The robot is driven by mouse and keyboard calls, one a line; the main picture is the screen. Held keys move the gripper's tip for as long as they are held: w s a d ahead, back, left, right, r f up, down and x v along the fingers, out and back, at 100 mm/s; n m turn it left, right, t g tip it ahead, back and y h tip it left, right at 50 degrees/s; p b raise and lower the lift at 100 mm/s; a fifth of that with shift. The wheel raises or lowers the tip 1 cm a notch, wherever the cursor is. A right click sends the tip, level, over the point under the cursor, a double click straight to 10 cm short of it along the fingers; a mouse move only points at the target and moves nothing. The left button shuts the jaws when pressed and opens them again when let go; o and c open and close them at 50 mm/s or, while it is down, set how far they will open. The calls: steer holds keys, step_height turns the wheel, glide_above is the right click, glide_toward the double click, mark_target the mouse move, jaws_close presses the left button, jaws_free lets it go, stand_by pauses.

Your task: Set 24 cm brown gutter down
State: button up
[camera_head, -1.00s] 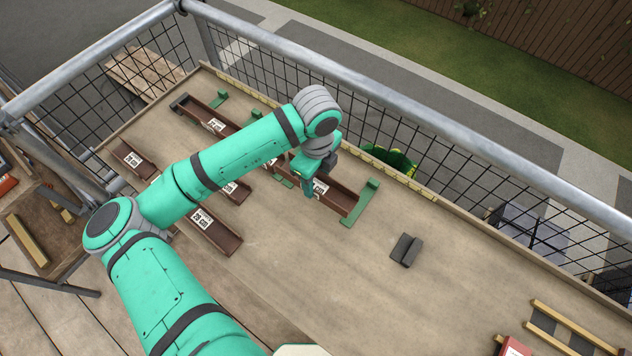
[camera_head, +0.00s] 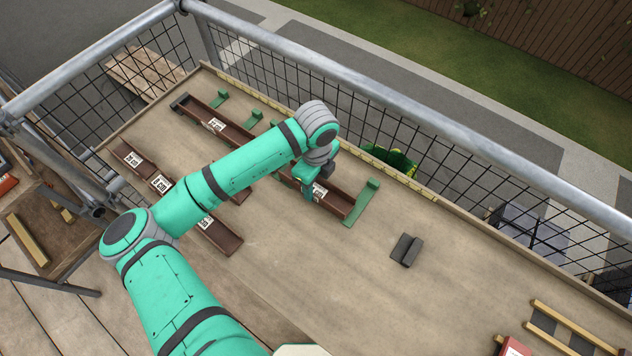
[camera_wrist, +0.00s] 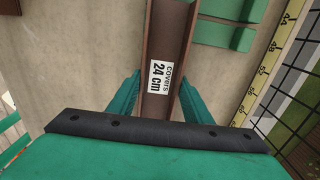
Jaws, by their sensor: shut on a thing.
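The 24 cm brown gutter (camera_head: 336,199), with a white label reading "covers 24 cm", lies along the far side of the table in the head view. In the wrist view the gutter (camera_wrist: 166,35) runs up from between my fingers. My gripper (camera_head: 309,190) is shut on it, with one green finger (camera_wrist: 160,97) on each side of the labelled part. A green bracket (camera_head: 361,204) is at the gutter's right end. Whether the gutter touches its supports is hard to tell. The gutter's left end is partly hidden by my arm.
Another long brown gutter (camera_head: 232,133) lies in line to the left, beside green brackets (camera_head: 253,119). Shorter labelled brown pieces (camera_head: 218,236) lie nearer. A dark grey block (camera_head: 406,250) stands to the right. A yellow ruler strip (camera_wrist: 272,58) and mesh railing border the far edge.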

mark_target(316, 190)
steer(key=shift+f, duration=0.1)
steer(key=o, duration=1.2)
steer(key=shift+c, duration=0.2)
step_height(316, 190, up, 13)
steer(key=shift+f, duration=0.15)
